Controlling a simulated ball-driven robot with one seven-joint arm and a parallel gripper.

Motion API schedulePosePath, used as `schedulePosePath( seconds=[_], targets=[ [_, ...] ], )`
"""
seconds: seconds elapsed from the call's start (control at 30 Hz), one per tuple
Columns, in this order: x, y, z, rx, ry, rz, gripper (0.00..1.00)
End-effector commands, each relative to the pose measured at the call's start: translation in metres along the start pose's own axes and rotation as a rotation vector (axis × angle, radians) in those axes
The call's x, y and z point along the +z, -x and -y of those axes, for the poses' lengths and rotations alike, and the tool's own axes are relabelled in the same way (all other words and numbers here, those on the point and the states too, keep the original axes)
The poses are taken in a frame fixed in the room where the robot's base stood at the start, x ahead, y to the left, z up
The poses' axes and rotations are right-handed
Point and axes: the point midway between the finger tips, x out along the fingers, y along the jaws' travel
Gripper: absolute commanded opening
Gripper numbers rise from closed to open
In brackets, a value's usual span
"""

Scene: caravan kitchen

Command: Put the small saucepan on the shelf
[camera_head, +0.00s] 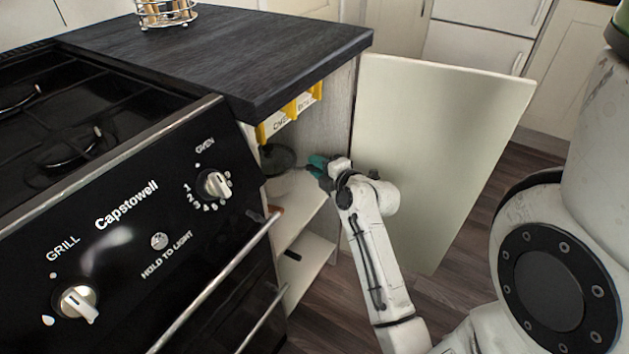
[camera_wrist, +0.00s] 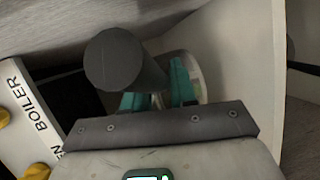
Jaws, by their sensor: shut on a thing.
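The small saucepan (camera_head: 279,160) shows in the head view as a dark round top over a paler body, inside the open cupboard just above the shelf (camera_head: 302,212). I cannot tell whether its base touches the shelf. My gripper (camera_head: 318,167), with teal fingers, is at the cupboard opening, to the right of the pan, shut on its handle. In the wrist view, a thick dark grey handle (camera_wrist: 120,60) runs between the teal fingers of my gripper (camera_wrist: 158,92). A pale, rounded part of the pan (camera_wrist: 197,75) shows behind them.
The open cupboard door (camera_head: 440,140) stands right of my arm. The black worktop (camera_head: 220,50) overhangs the opening, with yellow-handled switches (camera_head: 283,118) below its edge. The cooker (camera_head: 150,220) and its rail border the left side. A lower shelf (camera_head: 305,265) lies beneath.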

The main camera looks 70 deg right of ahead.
Motion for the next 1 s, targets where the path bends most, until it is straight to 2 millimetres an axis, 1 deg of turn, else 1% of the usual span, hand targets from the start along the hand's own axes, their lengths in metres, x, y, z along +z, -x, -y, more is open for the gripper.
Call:
schedulePosePath(
  seconds=[0.13,0.23,0.3,0.43,0.73,0.87,0.9,1.0],
  targets=[
    [-0.002,-0.005,0.002,0.005,-0.001,0.000,0.00],
    [-0.003,-0.012,0.008,0.005,0.000,0.001,0.00],
    [-0.003,-0.015,0.020,0.003,-0.002,0.003,0.00],
    [-0.002,-0.019,0.036,0.004,-0.001,0.003,0.00],
    [-0.003,-0.020,0.036,0.006,0.000,0.001,0.00],
    [-0.003,-0.021,0.040,0.005,0.000,0.001,0.00],
    [-0.003,-0.020,0.041,0.000,0.001,0.000,0.29],
    [-0.003,-0.020,0.041,0.000,0.001,0.000,0.39]
  ],
)
